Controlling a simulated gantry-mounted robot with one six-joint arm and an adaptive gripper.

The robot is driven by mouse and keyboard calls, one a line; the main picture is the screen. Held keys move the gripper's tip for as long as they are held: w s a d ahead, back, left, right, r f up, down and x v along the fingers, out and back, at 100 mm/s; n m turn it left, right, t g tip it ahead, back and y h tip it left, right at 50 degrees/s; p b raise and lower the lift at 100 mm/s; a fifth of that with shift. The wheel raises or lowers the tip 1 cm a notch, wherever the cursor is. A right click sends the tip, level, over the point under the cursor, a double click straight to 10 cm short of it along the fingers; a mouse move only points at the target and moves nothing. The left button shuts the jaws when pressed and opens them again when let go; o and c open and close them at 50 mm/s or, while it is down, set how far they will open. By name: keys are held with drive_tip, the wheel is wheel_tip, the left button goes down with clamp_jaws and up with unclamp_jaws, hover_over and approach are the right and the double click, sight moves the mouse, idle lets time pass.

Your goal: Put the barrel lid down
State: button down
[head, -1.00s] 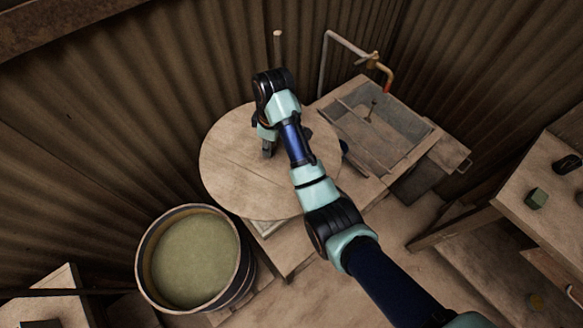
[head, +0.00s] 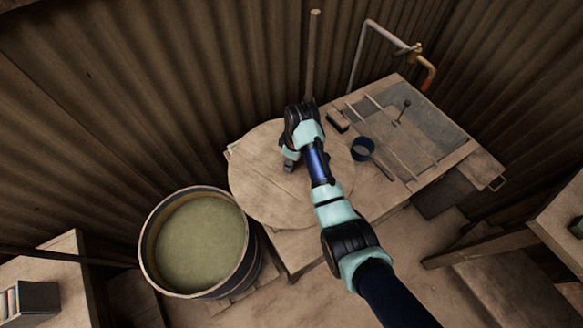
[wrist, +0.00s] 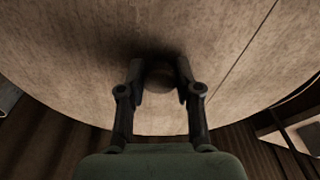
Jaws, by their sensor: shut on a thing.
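The barrel lid (head: 262,190) is a large round wooden disc in the middle of the head view, over the left part of the wooden bench. My gripper (head: 288,164) is at its top face. In the wrist view, my gripper's fingers (wrist: 160,84) are shut on the dark round knob (wrist: 159,75) of the lid (wrist: 75,55). I cannot tell whether the lid touches the bench or hangs just above it. The barrel (head: 252,270) stands open at the lower left, full of greenish liquid, close to the lid's left edge.
On the bench (head: 395,190), right of the lid, are a small dark blue cup (head: 363,148), a brush-like block (head: 338,121) and a basin (head: 425,125) with rails. A pipe tap (head: 415,50) and a wooden post (head: 313,55) stand behind. A corrugated wall closes the back.

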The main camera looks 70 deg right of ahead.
drive_tip(key=shift+f+b, duration=0.55)
drive_tip(key=shift+f, duration=1.45)
drive_tip(key=shift+f, duration=0.15)
drive_tip(key=c, duration=0.8)
unclamp_jaws()
drive_tip(key=r+p, duration=0.1)
drive_tip(key=r, duration=0.3)
drive_tip(key=s+r+p, duration=0.1)
drive_tip(key=r, duration=0.3)
drive_tip(key=r+p, duration=0.1)
drive_tip(key=r, duration=0.3)
drive_tip(key=shift+s+r, duration=0.1)
drive_tip(key=shift+s, duration=0.1)
